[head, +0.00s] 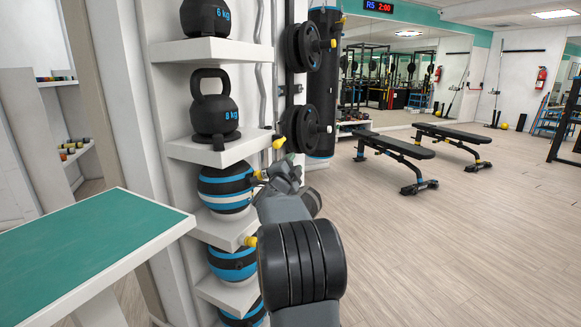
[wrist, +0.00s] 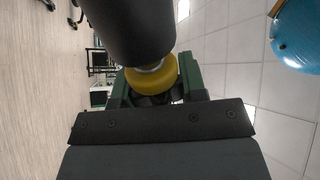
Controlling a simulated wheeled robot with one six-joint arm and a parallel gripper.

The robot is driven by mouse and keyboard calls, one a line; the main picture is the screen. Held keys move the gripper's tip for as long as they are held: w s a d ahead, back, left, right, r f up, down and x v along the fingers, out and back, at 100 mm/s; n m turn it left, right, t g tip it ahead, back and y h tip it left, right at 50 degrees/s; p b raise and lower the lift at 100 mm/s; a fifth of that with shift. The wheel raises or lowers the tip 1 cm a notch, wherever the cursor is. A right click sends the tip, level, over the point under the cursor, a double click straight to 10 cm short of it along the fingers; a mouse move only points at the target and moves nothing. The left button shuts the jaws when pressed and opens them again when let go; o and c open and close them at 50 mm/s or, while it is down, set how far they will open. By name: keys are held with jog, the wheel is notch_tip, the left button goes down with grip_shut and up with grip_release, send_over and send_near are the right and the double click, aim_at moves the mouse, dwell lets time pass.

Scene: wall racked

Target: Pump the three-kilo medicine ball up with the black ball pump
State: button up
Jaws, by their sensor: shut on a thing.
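A column of black, blue and white banded medicine balls stands on the rack shelves in the head view: an upper ball (head: 225,188), a middle ball (head: 232,262) and a lower one (head: 243,316). No weight label on them is readable, so I cannot tell which is the three-kilo ball. My gripper (head: 272,178) is at the right side of the upper ball; whether they touch is unclear. In the wrist view my gripper (wrist: 155,98) is shut on the black ball pump (wrist: 128,28), a dark cylinder with a yellow collar. My arm hides part of the pump in the head view.
Kettlebells (head: 214,105) stand on the shelves above the balls. Weight plates (head: 305,128) hang right of the rack. A green-topped table (head: 75,245) is at the left. Benches (head: 395,146) stand on open floor at the right. A blue ball (wrist: 298,38) shows in the wrist view.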

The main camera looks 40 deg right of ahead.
jog(key=s+d+r+b, duration=0.2)
jog(key=s+r, duration=0.1)
jog(key=s, duration=0.3)
dwell(0.6)
dwell(0.5)
